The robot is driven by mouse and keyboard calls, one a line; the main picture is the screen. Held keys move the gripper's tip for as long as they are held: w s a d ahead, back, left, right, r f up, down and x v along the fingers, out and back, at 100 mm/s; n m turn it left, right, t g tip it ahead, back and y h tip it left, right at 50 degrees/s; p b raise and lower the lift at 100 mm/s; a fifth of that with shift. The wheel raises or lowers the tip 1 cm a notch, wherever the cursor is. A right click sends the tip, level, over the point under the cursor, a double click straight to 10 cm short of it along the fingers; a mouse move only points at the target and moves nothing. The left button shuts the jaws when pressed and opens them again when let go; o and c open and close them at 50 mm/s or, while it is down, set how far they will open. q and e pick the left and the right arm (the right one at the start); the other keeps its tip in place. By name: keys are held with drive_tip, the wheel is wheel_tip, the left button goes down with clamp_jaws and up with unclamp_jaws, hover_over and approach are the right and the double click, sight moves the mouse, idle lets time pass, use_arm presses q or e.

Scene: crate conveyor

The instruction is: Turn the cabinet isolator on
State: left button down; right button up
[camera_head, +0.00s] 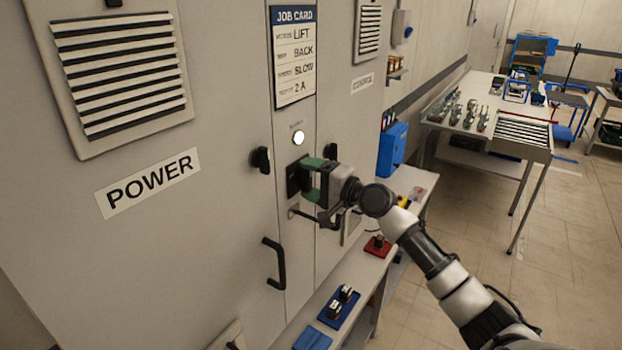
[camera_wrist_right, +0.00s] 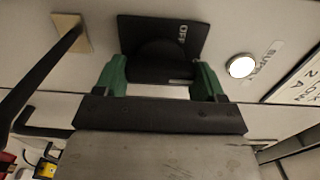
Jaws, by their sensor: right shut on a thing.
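The cabinet isolator (camera_head: 293,181) is a black square plate with a dark rotary knob on the grey cabinet front, below a round white lamp (camera_head: 298,137). My right gripper (camera_head: 311,178) has green fingers and is at the isolator, shut on its knob. In the right wrist view, the isolator plate (camera_wrist_right: 194,36) shows the word OFF, and the green fingers of my right gripper (camera_wrist_right: 158,80) stand on both sides of the black knob (camera_wrist_right: 160,55). The knob's pointer is hard to make out. My left gripper is out of view.
A black knob (camera_head: 261,159) and a black door handle (camera_head: 274,262) stick out left of and below the isolator. A job card (camera_head: 293,57) hangs above. A low bench with a blue tray (camera_head: 338,308) runs along the cabinet. Open floor lies to the right.

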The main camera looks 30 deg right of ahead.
drive_tip(key=o, duration=0.9)
drive_tip(key=shift+d, duration=0.1)
drive_tip(key=shift+s, duration=0.1)
drive_tip(key=shift+b+v, duration=2.6)
drive_tip(key=shift+v, duration=2.7)
drive_tip(key=shift+f, duration=0.1)
